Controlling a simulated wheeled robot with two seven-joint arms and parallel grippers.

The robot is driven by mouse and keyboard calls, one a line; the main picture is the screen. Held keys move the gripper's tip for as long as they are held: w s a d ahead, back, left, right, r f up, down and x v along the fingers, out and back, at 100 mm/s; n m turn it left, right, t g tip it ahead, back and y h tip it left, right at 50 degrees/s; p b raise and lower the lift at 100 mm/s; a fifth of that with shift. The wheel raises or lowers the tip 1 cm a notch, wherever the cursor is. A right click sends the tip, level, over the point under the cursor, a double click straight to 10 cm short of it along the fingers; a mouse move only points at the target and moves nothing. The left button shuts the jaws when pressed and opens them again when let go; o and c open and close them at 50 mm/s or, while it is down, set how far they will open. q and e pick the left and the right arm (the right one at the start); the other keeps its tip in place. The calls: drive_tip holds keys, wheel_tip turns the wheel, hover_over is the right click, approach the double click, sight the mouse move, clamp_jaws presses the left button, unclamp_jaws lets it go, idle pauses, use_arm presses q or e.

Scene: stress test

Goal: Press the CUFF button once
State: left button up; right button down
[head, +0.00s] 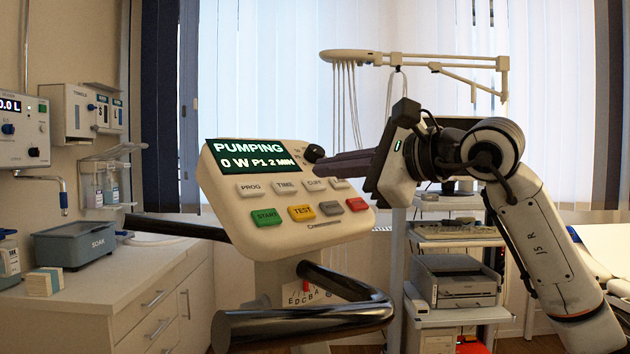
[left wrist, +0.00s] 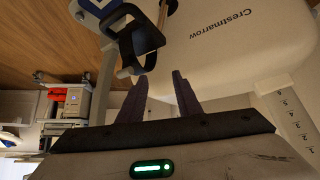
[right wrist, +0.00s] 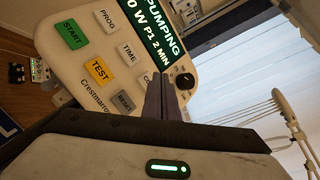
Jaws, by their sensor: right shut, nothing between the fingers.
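The cream control console (head: 290,222) faces me in the head view. Its green display (head: 254,155) reads PUMPING, 0 W P1 2 MIN. The pale CUFF button (head: 314,184) is in the upper row, right of TIME (head: 286,187). My right gripper (head: 320,166) is shut and empty. Its fingertips are over the console's upper right, close to the black knob (head: 315,152) and above CUFF in the picture. In the right wrist view the fingers (right wrist: 161,76) hide most of CUFF; I cannot tell whether they touch anything. My left gripper (left wrist: 160,77) is open and empty, seen only in its wrist view.
START (head: 265,217), TEST (head: 301,213), a grey button (head: 330,208) and a red button (head: 357,204) form the lower row. A black handlebar (head: 320,305) curves below the console. A counter with a grey SOAK tub (head: 75,244) stands left, a printer trolley (head: 455,280) right.

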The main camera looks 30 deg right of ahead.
drive_tip(key=s+r, duration=0.1)
drive_tip(key=s+r+p, duration=0.2)
drive_tip(key=r, duration=0.1)
drive_tip(key=shift+d, duration=0.35)
idle(0.4)
drive_tip(key=s+d+r+p, duration=0.1)
drive_tip(key=s+r+p, duration=0.3)
drive_tip(key=r, duration=0.1)
drive_tip(key=shift+r, duration=0.2)
idle(0.5)
